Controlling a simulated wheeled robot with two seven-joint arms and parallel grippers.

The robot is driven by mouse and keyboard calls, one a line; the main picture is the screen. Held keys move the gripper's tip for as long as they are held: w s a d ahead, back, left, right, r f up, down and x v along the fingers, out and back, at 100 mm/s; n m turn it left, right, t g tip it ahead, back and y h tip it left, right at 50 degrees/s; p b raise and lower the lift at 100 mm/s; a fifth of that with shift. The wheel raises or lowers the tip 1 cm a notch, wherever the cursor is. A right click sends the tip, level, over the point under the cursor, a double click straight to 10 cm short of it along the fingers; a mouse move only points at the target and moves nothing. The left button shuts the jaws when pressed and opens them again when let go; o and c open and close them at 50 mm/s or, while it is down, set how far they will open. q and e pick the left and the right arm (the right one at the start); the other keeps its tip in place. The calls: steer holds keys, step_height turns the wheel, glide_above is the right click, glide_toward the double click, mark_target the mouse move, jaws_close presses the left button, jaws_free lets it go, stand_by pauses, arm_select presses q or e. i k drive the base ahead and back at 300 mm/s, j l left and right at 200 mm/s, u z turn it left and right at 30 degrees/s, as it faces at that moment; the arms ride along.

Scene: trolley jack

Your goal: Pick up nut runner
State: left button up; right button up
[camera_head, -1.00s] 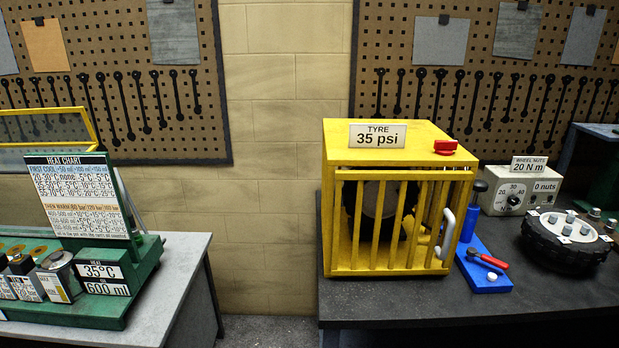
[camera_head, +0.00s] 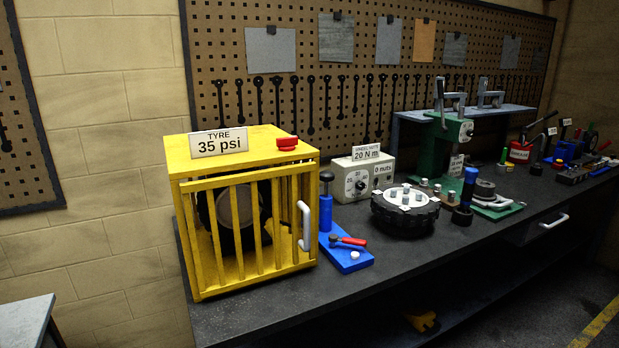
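Neither of my grippers shows in the head view. An upright tool with a blue top and a dark lower part (camera_head: 468,187) stands on the dark bench just right of the wheel; it may be the nut runner, but I cannot tell for sure. The black wheel (camera_head: 405,222) lies flat with a pale hub and several grey studs on top. Several loose nuts (camera_head: 437,189) stand behind it, left of the blue-topped tool. The grey wheel nuts box (camera_head: 362,178) has a dial and signs reading 20 N m and 0 nuts.
A yellow barred cage (camera_head: 250,215) stands at the bench's left end. Beside it is a blue base (camera_head: 345,256) with a pump and red-handled tool. A green press (camera_head: 450,130) stands behind. The dark bench's front strip (camera_head: 400,272) is bare. A grey table corner (camera_head: 22,318) shows lower left.

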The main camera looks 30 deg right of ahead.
mark_target(471, 174)
steer(key=z, duration=2)
